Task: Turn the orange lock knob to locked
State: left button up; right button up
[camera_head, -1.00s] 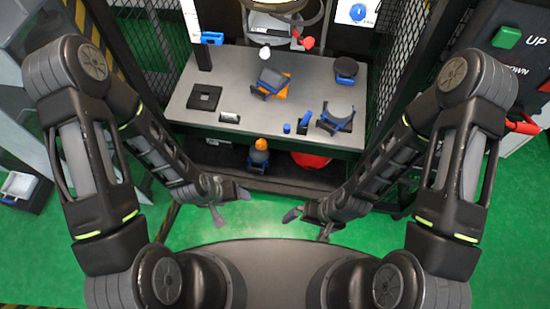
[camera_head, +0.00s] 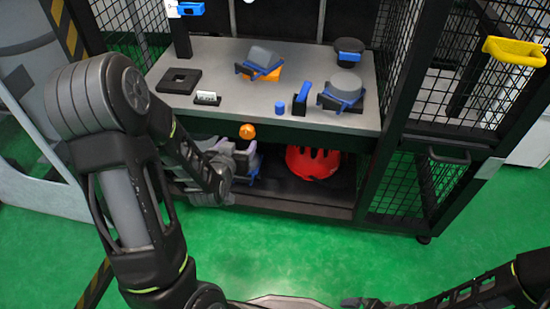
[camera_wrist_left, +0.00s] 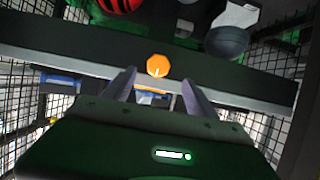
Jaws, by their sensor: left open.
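The orange lock knob (camera_head: 247,131) sits at the front edge under the grey tabletop, left of the red helmet. It also shows in the left wrist view (camera_wrist_left: 157,65) as a round orange face with a small pale mark near its lower edge. My left gripper (camera_head: 232,150) is open and just below and left of the knob in the head view. In the left wrist view its fingers (camera_wrist_left: 158,78) stand apart, with the knob ahead between the tips; I see no contact. My right gripper (camera_head: 362,302) is low at the bottom edge, partly cut off; its jaw state is unclear.
The grey tabletop (camera_head: 230,105) holds a black square frame (camera_head: 180,81), an orange and blue device (camera_head: 262,64) and a strapped round block (camera_head: 341,94). A red helmet (camera_head: 313,162) lies on the shelf below. Mesh cage walls (camera_head: 470,70) stand at right. Green floor is clear in front.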

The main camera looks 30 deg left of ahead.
aim_at(246, 134)
pick_arm(q)
jog(key=shift+w, duration=0.3)
pick_arm(e)
jog(key=shift+d+f, duration=0.35)
jog(key=shift+f, duration=0.3)
pick_arm(q)
jog(key=shift+f, duration=0.15)
jog(key=b+x, duration=0.2)
jog(key=x, duration=0.4)
jog(key=shift+w+f, duration=0.15)
jog(key=shift+w, duration=0.05)
jog(key=shift+w+a+f+b, duration=0.2)
jog(key=shift+w+b, duration=0.2)
jog(key=shift+w, duration=0.2)
jog(key=shift+r, duration=0.1)
pick_arm(e)
notch_tip(246, 134, down, 3)
jog(key=shift+w+r, duration=0.15)
jog(key=shift+r, duration=0.05)
pick_arm(q)
jog(key=shift+c, duration=0.6)
